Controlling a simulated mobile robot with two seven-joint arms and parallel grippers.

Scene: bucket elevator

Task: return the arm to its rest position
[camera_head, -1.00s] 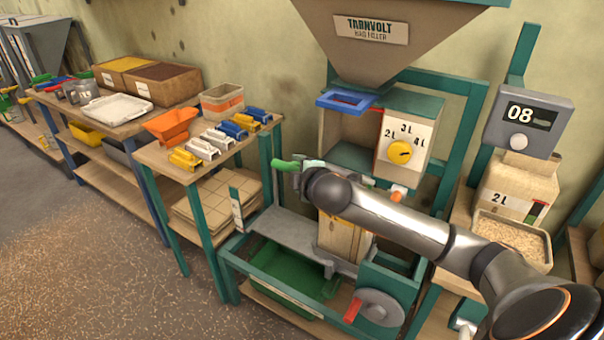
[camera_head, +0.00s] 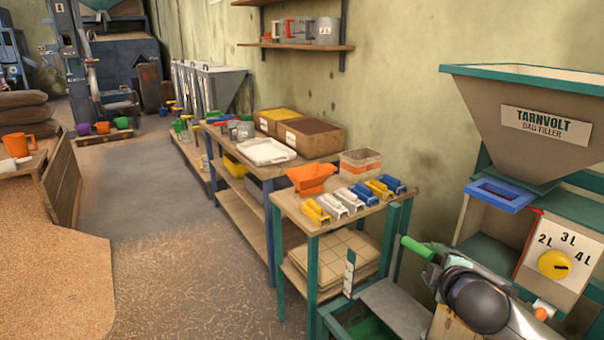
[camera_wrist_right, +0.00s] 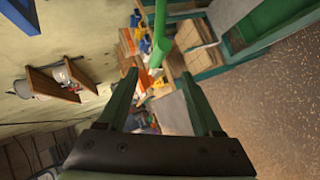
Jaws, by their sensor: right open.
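My right arm comes in at the lower right of the head view. Its gripper (camera_head: 438,252) is beside the bag filler, largely hidden behind my own wrist. In the right wrist view the two dark green fingers (camera_wrist_right: 160,77) stand wide apart with nothing held between them. A bright green bar (camera_head: 417,248) sticks out just left of the gripper. It also shows in the wrist view (camera_wrist_right: 162,38), its end appearing between the fingertips; I cannot tell how far apart they are. My left gripper is not in view.
The bag filler's hopper (camera_head: 535,120), blue frame (camera_head: 502,194) and yellow dial (camera_head: 554,264) stand close to my right arm.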

